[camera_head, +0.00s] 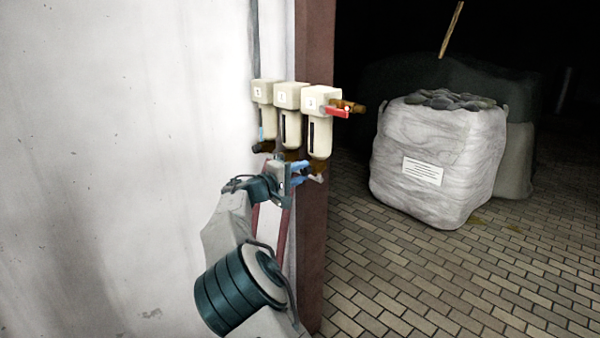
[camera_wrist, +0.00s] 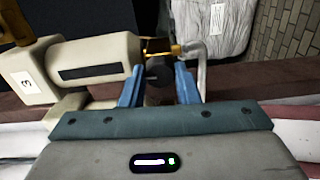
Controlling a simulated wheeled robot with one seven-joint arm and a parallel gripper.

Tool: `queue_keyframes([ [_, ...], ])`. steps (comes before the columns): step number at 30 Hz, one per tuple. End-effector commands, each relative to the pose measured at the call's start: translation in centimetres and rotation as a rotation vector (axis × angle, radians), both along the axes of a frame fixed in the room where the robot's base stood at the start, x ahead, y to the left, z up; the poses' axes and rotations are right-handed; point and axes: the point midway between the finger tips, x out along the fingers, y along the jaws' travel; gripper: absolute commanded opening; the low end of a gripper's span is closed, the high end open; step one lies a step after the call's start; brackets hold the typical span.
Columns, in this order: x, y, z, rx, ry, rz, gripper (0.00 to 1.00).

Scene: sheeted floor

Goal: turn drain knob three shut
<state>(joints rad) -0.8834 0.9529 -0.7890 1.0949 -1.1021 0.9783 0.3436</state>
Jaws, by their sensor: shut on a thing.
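Three cream filter units hang in a row on the wall's end. The third unit (camera_head: 320,122), the rightmost, also fills the left of the wrist view (camera_wrist: 95,62), lying sideways there with a "3" on its label. Its drain knob (camera_wrist: 158,73), dark and round, is at the unit's lower end. My gripper (camera_head: 303,173) is just below that unit. In the wrist view the blue fingers of my gripper (camera_wrist: 160,84) stand on either side of the knob and are shut on it. The knob's turn position is hard to tell.
A red valve lever (camera_head: 337,112) sits on brass pipe right of the third unit. The first unit (camera_head: 265,105) and middle unit (camera_head: 290,115) stand close on the left. A white wrapped bulk bag (camera_head: 440,165) stands on the brick floor (camera_head: 430,280), which is otherwise mostly open.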

Motion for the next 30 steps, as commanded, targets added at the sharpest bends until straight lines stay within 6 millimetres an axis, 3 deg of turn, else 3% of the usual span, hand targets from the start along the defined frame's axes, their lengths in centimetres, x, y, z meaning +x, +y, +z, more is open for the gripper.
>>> queue_keyframes([
  [20, 0.02, 0.02, 0.12, -0.044, 0.041, 0.002, 0.06],
  [21, 0.03, 0.03, 0.12, -0.044, 0.041, 0.002, 0.37],
  [23, 0.03, 0.03, 0.1, -0.044, 0.041, 0.002, 0.5],
  [30, 0.01, 0.02, 0.04, -0.043, 0.041, 0.001, 0.5],
])
